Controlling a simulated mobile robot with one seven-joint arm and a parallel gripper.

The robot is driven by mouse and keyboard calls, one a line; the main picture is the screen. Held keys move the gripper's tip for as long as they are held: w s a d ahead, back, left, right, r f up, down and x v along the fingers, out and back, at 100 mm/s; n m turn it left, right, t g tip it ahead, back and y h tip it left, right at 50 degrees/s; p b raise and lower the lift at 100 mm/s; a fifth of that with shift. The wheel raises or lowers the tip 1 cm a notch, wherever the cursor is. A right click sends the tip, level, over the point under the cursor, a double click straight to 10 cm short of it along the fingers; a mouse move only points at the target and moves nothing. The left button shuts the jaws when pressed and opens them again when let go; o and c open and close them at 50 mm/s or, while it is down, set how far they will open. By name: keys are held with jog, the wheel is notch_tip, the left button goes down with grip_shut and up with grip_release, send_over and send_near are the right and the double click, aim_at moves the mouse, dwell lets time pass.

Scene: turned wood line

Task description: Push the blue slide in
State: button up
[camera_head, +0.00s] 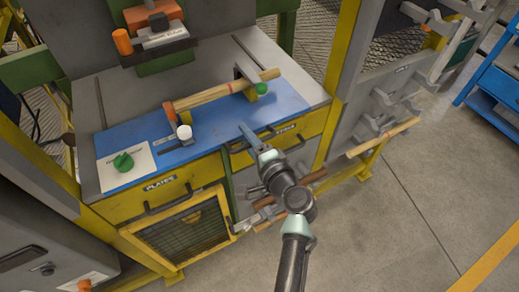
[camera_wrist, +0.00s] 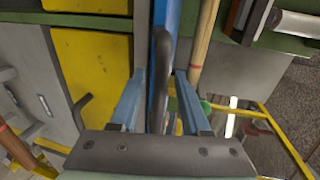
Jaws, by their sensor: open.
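The blue slide (camera_head: 215,128) is a flat blue board along the front of the grey workbench, above the yellow drawers. In the wrist view its blue edge (camera_wrist: 172,25) runs up the middle. My gripper (camera_head: 247,131) is at the slide's front edge, right of its middle. Its fingers are open in the wrist view (camera_wrist: 159,78), one on each side of a dark bar handle (camera_wrist: 163,70). The handle appears to lie between the fingers with gaps; contact cannot be told. In the head view my gripper partly hides this spot.
A wooden dowel (camera_head: 215,95) lies on supports above the slide. A white knob (camera_head: 184,132) and a green knob (camera_head: 123,161) are to the left. A yellow drawer (camera_head: 130,203) with a handle is below. A dowel rack (camera_head: 385,105) stands at right; open floor lies in front.

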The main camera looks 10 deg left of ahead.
jog(key=v, duration=1.2)
